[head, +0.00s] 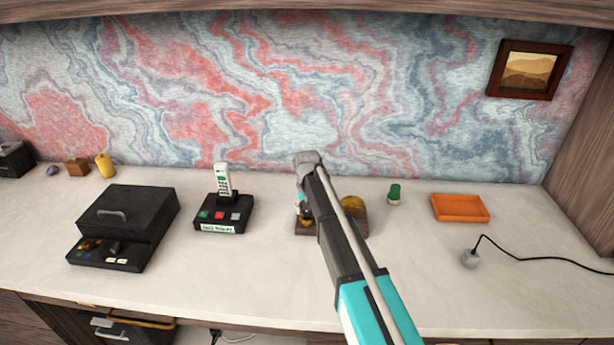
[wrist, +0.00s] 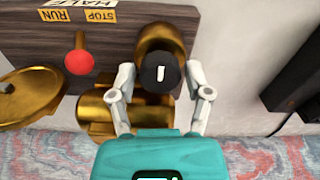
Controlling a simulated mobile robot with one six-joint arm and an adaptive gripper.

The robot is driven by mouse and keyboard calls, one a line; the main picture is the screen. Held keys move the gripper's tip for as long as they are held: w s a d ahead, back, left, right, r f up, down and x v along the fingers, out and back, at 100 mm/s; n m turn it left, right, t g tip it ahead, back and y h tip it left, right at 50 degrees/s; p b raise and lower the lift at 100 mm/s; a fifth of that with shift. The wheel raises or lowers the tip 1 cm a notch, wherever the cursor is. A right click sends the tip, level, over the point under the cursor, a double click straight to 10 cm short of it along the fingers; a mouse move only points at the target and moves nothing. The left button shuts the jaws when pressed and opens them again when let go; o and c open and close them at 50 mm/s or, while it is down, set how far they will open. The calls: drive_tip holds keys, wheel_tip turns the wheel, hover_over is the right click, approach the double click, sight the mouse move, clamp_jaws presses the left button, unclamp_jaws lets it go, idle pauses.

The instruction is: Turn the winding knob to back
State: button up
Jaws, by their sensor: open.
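The winding knob (wrist: 160,72) is a round black cap with a short white mark, on the front of a brass cylinder in the wrist view. The mark runs nearly up and down in that picture. My gripper (wrist: 158,80) is open, with one finger on each side of the knob. I cannot tell whether either finger touches it. The knob belongs to a brass device on a wooden base (head: 361,224), which my arm partly covers in the head view. My gripper (head: 304,207) is mostly hidden there.
Beside the knob are a red ball lever (wrist: 79,62) and RUN and STOP labels (wrist: 78,16). A brass disc (wrist: 30,95) is at left. A phone on a black dock (head: 222,214), a green-topped object (head: 394,193) and an orange tray (head: 460,208) stand nearby.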

drive_tip(key=m, duration=0.5)
drive_tip(key=shift+m, duration=0.4)
drive_tip(key=m, duration=0.5)
drive_tip(key=shift+m, duration=0.3)
drive_tip(key=m, duration=0.5)
drive_tip(key=shift+m, duration=0.3)
drive_tip(key=m, duration=0.5)
drive_tip(key=shift+m, duration=0.3)
wheel_tip(320, 180, up, 14)
drive_tip(key=p, duration=1.3)
drive_tip(key=shift+p, duration=0.4)
drive_tip(key=shift+f, duration=0.1)
